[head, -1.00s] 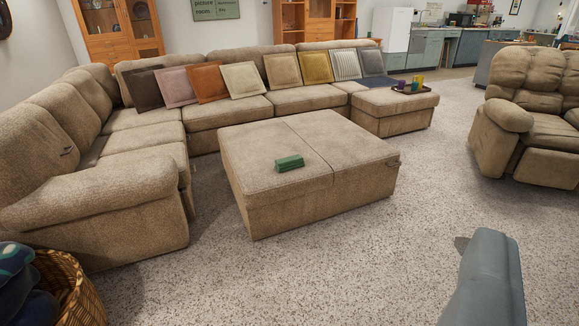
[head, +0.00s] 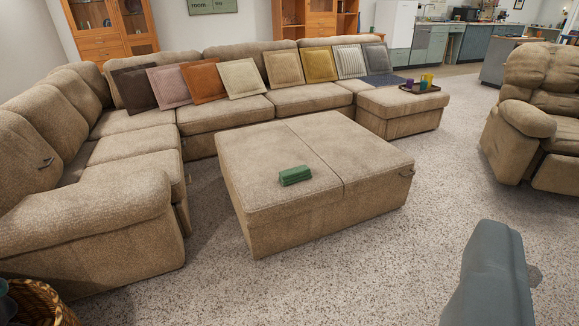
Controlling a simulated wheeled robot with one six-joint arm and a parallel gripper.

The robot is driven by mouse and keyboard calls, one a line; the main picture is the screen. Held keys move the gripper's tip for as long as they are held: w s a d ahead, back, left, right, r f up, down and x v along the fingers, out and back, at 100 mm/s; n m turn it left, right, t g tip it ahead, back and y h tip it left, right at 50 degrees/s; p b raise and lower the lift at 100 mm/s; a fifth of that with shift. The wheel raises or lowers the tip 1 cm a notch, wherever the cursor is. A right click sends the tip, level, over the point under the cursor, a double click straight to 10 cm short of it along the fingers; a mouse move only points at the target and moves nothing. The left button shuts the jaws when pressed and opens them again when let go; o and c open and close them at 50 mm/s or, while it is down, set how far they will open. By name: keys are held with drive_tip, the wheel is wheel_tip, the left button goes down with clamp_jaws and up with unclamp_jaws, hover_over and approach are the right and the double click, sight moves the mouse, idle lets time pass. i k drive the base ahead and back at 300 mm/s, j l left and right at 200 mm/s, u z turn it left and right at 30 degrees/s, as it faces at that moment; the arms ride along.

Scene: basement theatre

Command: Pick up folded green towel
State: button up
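The folded green towel (head: 295,175) lies on top of the large beige ottoman (head: 262,160), left of the seam that splits its top. It is a small, thick bundle with nothing on it. A blue-grey part of my gripper or arm (head: 490,275) shows at the bottom right, over the carpet and well apart from the towel. The fingertips cannot be made out, so I cannot tell whether it is open or shut.
A beige sectional sofa (head: 215,113) with several cushions wraps behind and left of the ottoman. A tray (head: 420,88) with cups sits on its right end. A recliner (head: 535,120) stands right. A wicker basket (head: 40,303) is bottom left. Carpet in front is free.

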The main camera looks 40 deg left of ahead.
sight(298, 174)
drive_tip(key=i+j, duration=0.35)
drive_tip(key=j, duration=0.15)
drive_tip(key=i+j, duration=0.3)
drive_tip(key=j, duration=0.2)
drive_tip(key=i+j, duration=0.35)
drive_tip(key=j, duration=0.2)
drive_tip(key=i+j, duration=0.35)
drive_tip(key=j, duration=0.15)
drive_tip(key=i+j, duration=0.3)
drive_tip(key=j, duration=0.2)
drive_tip(key=i+j+u, duration=0.1)
drive_tip(key=i+j, duration=0.25)
drive_tip(key=j, duration=0.15)
